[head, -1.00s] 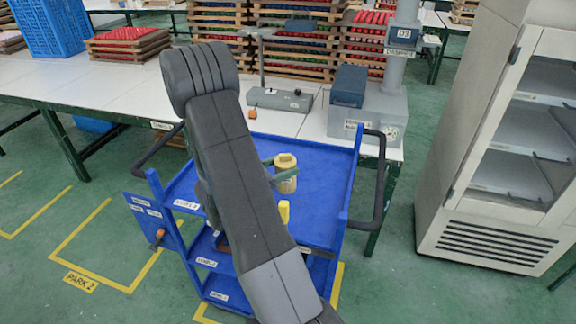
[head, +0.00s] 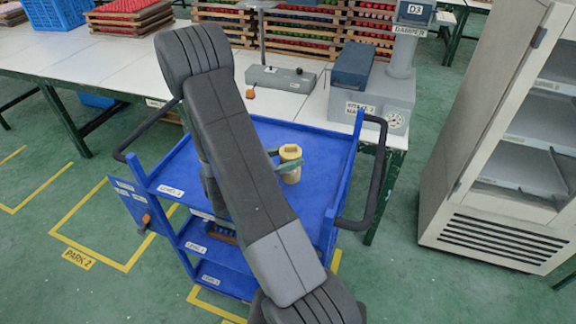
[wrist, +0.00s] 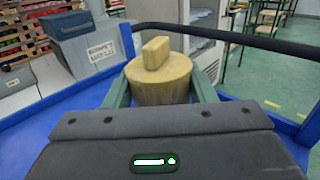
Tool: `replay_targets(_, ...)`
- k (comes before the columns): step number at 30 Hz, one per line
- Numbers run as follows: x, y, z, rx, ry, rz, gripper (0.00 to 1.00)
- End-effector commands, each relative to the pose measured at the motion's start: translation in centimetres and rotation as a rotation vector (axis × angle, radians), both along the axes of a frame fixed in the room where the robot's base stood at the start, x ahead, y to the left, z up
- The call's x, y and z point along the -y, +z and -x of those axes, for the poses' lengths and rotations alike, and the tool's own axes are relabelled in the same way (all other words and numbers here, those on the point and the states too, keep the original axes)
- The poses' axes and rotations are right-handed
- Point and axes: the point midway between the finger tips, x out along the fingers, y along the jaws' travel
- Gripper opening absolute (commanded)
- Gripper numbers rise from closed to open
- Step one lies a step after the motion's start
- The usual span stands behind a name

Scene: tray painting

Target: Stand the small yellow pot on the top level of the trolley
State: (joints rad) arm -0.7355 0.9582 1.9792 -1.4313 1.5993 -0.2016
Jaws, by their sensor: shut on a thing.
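The small yellow pot (head: 290,172), with a block-shaped knob on its lid, is upright over the blue top level of the trolley (head: 322,152). My gripper (head: 287,164) is shut on it, with a green finger on each side. The wrist view shows the pot (wrist: 160,82) between the fingers (wrist: 160,92), with its lower part hidden by my gripper body. I cannot tell whether its base touches the deck. My arm covers the left middle of the trolley.
Black handles (head: 374,185) stand up at both ends of the trolley. A work table (head: 110,62) with a grey-blue box (head: 351,65) is behind it. A glass-door cabinet (head: 500,150) stands at the right. The top level right of the pot is clear.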

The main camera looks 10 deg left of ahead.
Motion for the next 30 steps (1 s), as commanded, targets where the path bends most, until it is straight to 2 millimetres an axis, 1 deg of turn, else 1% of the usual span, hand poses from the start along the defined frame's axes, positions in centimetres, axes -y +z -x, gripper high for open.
replay_targets(6, 0.0, -2.7, 0.0, -0.001, 0.000, 0.003, 0.11)
replay_targets(9, 0.0, -3.4, 0.0, -0.001, 0.000, 0.003, 0.11)
replay_targets(12, 0.0, -3.7, 0.0, 0.001, 0.000, 0.002, 0.11)
replay_targets(19, 0.0, -3.8, 0.0, 0.001, 0.000, 0.001, 0.11)
replay_targets(22, 0.0, -4.2, 0.0, 0.001, 0.000, 0.001, 0.11)
replay_targets(23, 0.0, -4.2, 0.0, 0.000, 0.000, 0.000, 0.52)
replay_targets(24, 0.0, -4.1, 0.0, 0.000, 0.000, 0.000, 0.60)
replay_targets(26, 0.0, -4.0, 0.0, 0.000, 0.000, 0.000, 0.72)
replay_targets(30, 0.0, -4.0, 0.0, 0.000, 0.000, 0.000, 0.72)
